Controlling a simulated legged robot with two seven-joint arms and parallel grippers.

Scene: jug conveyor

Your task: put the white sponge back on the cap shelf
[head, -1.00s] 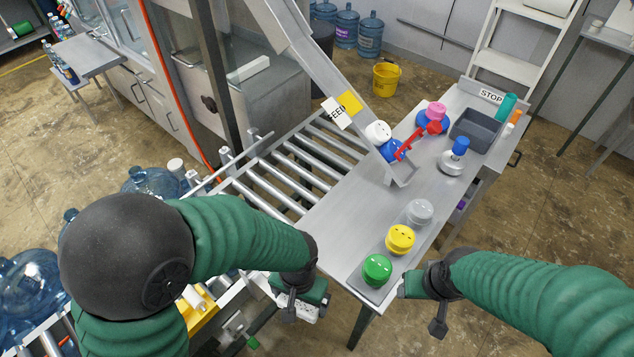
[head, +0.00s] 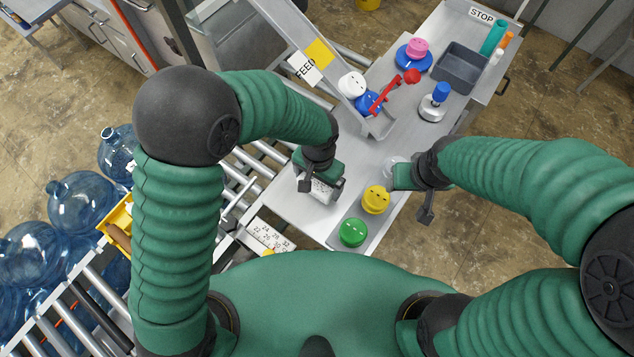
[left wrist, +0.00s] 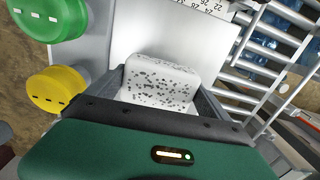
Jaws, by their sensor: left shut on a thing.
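The white sponge with dark specks (left wrist: 158,82) is between the jaws of my left gripper (head: 321,188). The sponge also shows below the gripper in the head view (head: 326,194). My left gripper is shut on it over the near left part of the steel table. Whether the sponge touches the tabletop cannot be told. A grey strip (head: 375,222), seemingly the cap shelf, lies just right of it, with a green cap (head: 353,232) and a yellow cap (head: 376,199). My right gripper (head: 398,177) is beside a clear cap (head: 392,165) and partly covers it; its jaw opening is unclear.
The steel table (head: 385,140) carries a grey bin (head: 462,68), a blue-handled stamp (head: 434,102) and a pink cap on a blue one (head: 417,48). A chute (head: 305,50) ends beside a red lever (head: 393,92). Rollers and large blue jugs (head: 80,200) are at left.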

